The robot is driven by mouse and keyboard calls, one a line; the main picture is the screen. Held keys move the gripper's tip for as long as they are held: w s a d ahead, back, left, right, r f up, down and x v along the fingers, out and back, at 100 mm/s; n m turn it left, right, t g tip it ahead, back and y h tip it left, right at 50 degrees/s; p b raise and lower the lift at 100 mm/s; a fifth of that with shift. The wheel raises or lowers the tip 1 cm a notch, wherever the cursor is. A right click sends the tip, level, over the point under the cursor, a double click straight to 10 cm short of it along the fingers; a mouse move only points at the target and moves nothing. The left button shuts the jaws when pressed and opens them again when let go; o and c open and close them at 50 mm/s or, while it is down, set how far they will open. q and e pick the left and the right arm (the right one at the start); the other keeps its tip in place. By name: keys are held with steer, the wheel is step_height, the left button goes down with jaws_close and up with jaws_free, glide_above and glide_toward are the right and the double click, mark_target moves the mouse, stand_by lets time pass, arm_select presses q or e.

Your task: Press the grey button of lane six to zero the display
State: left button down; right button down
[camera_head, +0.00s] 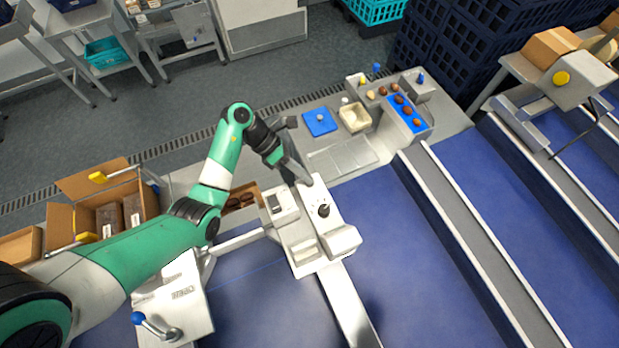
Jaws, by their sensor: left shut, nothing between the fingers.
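A pale control unit (296,240) stands on the bench near the middle of the picture. It has a black knob (323,210) on top and a small dark panel (272,203) at its left, perhaps the display; no reading can be made out. My left gripper (308,181) is shut and empty, with its tips low at the unit's far edge, beyond the knob. I cannot tell whether the tips touch the unit. The grey button cannot be made out at this size, nor can any lane number. My right gripper is not in view.
Open cartons (85,215) with dark packs stand at the left. A small box of dates (240,200) lies behind the left forearm.

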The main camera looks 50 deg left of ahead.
arm_select(q)
steer(key=shift+r+p, duration=0.6)
steer(key=shift+r, duration=0.15)
step_height(320, 180, up, 5)
steer(key=p, duration=0.4)
steer(key=shift+p, duration=0.35)
